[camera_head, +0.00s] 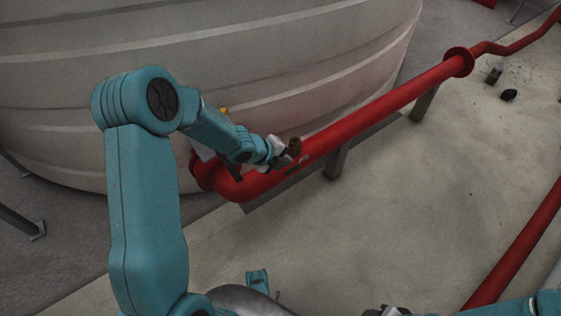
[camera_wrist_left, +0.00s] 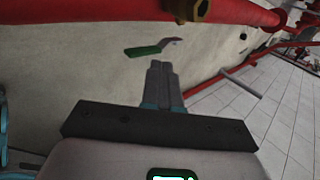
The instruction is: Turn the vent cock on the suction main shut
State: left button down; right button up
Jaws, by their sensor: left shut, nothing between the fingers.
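The suction main (camera_head: 345,130) is a thick red pipe running along the pale tank. A small brown, brass-like fitting (camera_head: 295,146), which looks like the vent cock, stands up on it. Its brass body also shows at the top edge of the left wrist view (camera_wrist_left: 187,8), partly cut off. My left gripper (camera_head: 287,157) is right beside the fitting in the head view; contact cannot be told. In the wrist view its fingers (camera_wrist_left: 161,66) are shut and empty. A green-gripped lever (camera_wrist_left: 145,51) with a grey end shows just beyond the fingertips; its attachment is unclear. Part of my right gripper (camera_head: 385,311) shows at the bottom edge.
The large ribbed tank (camera_head: 290,60) stands behind the main. A grey post (camera_head: 336,162) supports the pipe. Another red pipe (camera_head: 520,245) crosses at lower right. Small dark objects (camera_head: 508,95) lie on the floor at upper right. The concrete floor (camera_head: 420,190) between the pipes is mostly clear.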

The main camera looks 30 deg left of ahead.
pick_arm(q)
jog(key=s+a+r+p, duration=0.1)
jog(key=s+a+r, duration=0.2)
jog(key=s, duration=0.5)
jog(key=shift+s+a+r+p, duration=0.25)
jog(key=shift+r+p, duration=0.15)
jog(key=shift+r, duration=0.1)
jog(key=shift+w, duration=0.15)
